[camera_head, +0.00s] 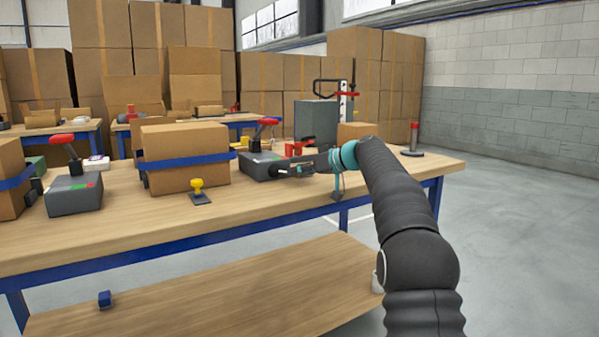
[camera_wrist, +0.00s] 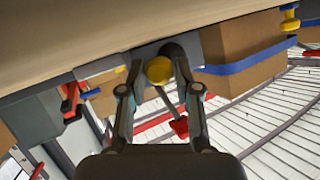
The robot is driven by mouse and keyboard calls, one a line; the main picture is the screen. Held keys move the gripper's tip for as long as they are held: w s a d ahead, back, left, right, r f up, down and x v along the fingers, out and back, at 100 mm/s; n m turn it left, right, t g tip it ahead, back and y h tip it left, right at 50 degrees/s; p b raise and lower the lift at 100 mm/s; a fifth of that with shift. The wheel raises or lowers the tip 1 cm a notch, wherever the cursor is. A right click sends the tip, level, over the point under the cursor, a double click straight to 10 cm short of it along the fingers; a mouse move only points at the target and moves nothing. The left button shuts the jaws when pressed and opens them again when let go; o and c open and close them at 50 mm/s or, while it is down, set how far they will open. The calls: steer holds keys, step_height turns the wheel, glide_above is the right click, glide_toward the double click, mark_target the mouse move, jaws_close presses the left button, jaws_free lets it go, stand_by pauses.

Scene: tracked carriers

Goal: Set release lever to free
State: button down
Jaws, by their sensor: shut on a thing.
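A low dark grey unit (camera_head: 262,165) sits on the bench, with a red-topped handle (camera_head: 268,121) standing up from it. My gripper (camera_head: 290,170) reaches in from the right at the unit's near right side. In the wrist view, my gripper (camera_wrist: 157,72) has one finger on each side of a round yellow knob (camera_wrist: 158,70), and is shut on it. The knob appears to be the end of the release lever; its shaft is hidden behind it. The grey unit (camera_wrist: 148,52) shows behind the knob, and the red handle (camera_wrist: 179,127) shows below it. The lever's marked positions cannot be read.
A blue-strapped carton (camera_head: 185,160) and a small yellow-knobbed piece (camera_head: 198,187) stand left of the unit. A red clamp (camera_head: 298,148) and a grey-green block (camera_head: 316,120) stand close behind my gripper. A red-topped post (camera_head: 413,138) stands at the right. The front bench strip is mostly clear.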

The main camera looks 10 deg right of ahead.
steer(key=shift+w+d, duration=0.1)
steer(key=shift+d, duration=0.05)
steer(key=c, duration=0.9)
jaws_free()
steer(key=shift+w, duration=0.1)
steer(key=v, duration=1.2)
